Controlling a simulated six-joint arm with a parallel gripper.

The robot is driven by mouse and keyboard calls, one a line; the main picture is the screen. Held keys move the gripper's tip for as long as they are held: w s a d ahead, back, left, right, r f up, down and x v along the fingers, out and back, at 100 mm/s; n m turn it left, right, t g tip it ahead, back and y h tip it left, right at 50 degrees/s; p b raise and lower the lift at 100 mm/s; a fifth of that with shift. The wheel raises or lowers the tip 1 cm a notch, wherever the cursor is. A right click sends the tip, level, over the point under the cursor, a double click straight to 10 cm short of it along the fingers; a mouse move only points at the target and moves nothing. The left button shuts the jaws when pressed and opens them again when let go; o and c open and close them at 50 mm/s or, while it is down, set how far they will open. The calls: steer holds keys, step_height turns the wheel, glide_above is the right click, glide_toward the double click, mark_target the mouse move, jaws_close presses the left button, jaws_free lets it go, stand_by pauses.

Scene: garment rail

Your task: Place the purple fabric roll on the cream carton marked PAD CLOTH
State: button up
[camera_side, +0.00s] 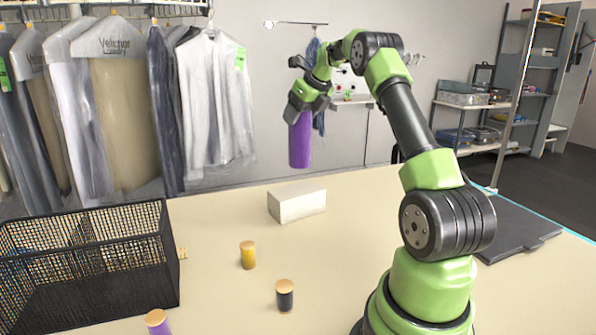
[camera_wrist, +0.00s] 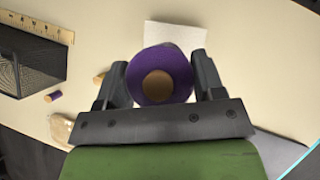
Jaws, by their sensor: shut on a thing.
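My gripper (camera_side: 301,103) is shut on the purple fabric roll (camera_side: 300,140) and holds it upright in the air, well above the table. In the wrist view the roll (camera_wrist: 160,68) sits between the two fingers of my gripper (camera_wrist: 160,80), with its tan round end facing the camera. The cream carton (camera_side: 297,203) stands on the table, lower than the roll in the side view. The carton also shows in the wrist view (camera_wrist: 178,34), partly hidden behind the roll. No marking on it can be read in either view.
A black mesh basket (camera_side: 170,262) stands at the left. A yellow spool (camera_side: 248,255), a black spool (camera_side: 285,296) and a purple spool (camera_side: 158,322) stand on the table. A dark flat panel (camera_side: 510,228) lies at the right. Bagged garments hang behind the table.

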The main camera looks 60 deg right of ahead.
mark_target(300, 146)
step_height(300, 146, down, 8)
steer(key=shift+f, duration=0.25)
steer(key=o, duration=1.4)
